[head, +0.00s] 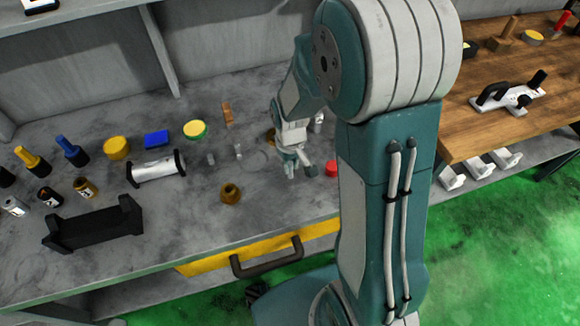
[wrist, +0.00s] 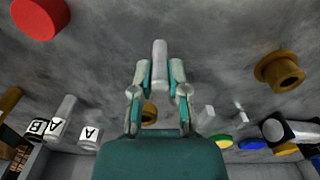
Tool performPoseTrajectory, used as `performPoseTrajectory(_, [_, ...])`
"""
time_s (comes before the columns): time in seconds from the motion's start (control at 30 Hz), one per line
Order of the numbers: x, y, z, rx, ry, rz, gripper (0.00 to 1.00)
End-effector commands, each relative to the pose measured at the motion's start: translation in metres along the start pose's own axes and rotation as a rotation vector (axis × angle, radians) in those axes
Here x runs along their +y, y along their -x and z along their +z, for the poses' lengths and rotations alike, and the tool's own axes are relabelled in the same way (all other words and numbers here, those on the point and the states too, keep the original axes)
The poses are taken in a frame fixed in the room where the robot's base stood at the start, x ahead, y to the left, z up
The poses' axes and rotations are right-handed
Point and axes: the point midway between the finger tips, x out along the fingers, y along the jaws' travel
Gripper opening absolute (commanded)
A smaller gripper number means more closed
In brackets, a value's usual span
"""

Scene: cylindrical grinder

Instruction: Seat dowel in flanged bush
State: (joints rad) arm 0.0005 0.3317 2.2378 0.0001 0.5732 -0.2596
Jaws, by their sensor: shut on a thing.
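The brass flanged bush (head: 231,193) stands on the grey bench, its flange down and its hole facing up. It also shows at the right of the wrist view (wrist: 280,72). My gripper (head: 291,162) is over the bench, to the right of the bush and apart from it. In the wrist view my gripper (wrist: 160,82) is shut on a pale grey cylindrical dowel (wrist: 160,58), which sticks out past the fingertips. The dowel's gripped part is partly hidden by the fingers. In the head view the dowel is too small to make out clearly.
A red round piece (head: 332,169) lies just right of my gripper. Small grey pegs (head: 238,151), a silver cylinder in black end pieces (head: 157,170) and a black cradle (head: 95,224) lie to the left. Bare bench lies between gripper and bush.

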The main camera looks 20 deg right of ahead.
Motion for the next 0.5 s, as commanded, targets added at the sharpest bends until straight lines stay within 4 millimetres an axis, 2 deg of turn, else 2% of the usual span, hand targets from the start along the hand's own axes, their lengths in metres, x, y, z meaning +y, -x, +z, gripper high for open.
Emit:
performPoseTrajectory(0.1, [0.000,0.021,-0.001,0.007,0.000,0.002,0.00])
performPoseTrajectory(0.5, [-0.015,0.084,0.055,0.006,0.000,0.001,0.00])
